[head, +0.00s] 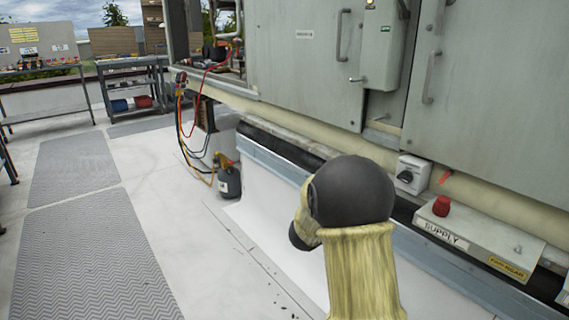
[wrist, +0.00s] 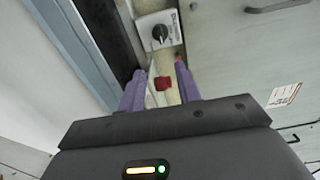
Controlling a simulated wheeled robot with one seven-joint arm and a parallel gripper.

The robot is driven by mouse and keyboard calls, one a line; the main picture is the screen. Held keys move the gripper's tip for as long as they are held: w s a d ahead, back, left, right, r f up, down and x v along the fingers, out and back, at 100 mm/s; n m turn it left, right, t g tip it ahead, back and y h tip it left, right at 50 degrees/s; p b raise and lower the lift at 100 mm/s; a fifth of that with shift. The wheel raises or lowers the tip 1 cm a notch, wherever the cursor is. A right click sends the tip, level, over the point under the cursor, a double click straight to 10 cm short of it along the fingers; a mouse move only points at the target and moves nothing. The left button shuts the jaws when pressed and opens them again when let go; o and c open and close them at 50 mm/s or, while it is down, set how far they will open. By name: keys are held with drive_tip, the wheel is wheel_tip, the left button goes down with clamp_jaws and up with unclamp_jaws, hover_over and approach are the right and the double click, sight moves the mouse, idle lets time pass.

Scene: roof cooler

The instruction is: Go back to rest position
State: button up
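In the wrist view my gripper (wrist: 160,68) shows two purple fingers standing apart, so it is open. A small red piece (wrist: 162,83) shows in the gap between the fingers. I cannot tell its distance or whether it touches them. Past the fingertips is a grey switch box with a black knob (wrist: 160,33), on the cabinet's lower ledge. The same switch box (head: 411,175) shows in the head view, right of my arm. The gripper itself does not show in the head view; only my yellow-sleeved arm with its black joint does, in front of the cooler.
The large grey cooler cabinet (head: 485,90) has door handles. A supply box (head: 478,238) with a red knob (head: 441,205) sits on its ledge. A black bottle (head: 229,181) and hoses stand at its left end. Shelving (head: 131,85) stands far left; the roof floor (head: 160,195) is open.

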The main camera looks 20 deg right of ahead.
drive_tip(key=s+a+f+n+t+y+p, duration=0.1)
drive_tip(key=a+f+n+t+y+p, duration=0.1)
drive_tip(key=a+n+y, duration=0.65)
drive_tip(key=s+a+f+n+t+y+p, duration=0.1)
drive_tip(key=s+a+f+n+y+p, duration=0.1)
drive_tip(key=a+n+y, duration=0.6)
drive_tip(key=s+a+f+n+g+p, duration=0.1)
drive_tip(key=s+a+f+n+g, duration=0.2)
drive_tip(key=s+n, duration=0.6)
drive_tip(key=s+a+f+n+g+p, duration=0.15)
drive_tip(key=s+a+n+g, duration=0.25)
drive_tip(key=s+n, duration=0.45)
wheel_tip(320, 180, up, 38)
drive_tip(key=s+m+p, duration=0.1)
drive_tip(key=m+p, duration=0.1)
drive_tip(key=p, duration=3.5)
drive_tip(key=shift+s+d, duration=0.2)
drive_tip(key=shift+d, duration=0.05)
drive_tip(key=shift+w+d, duration=0.1)
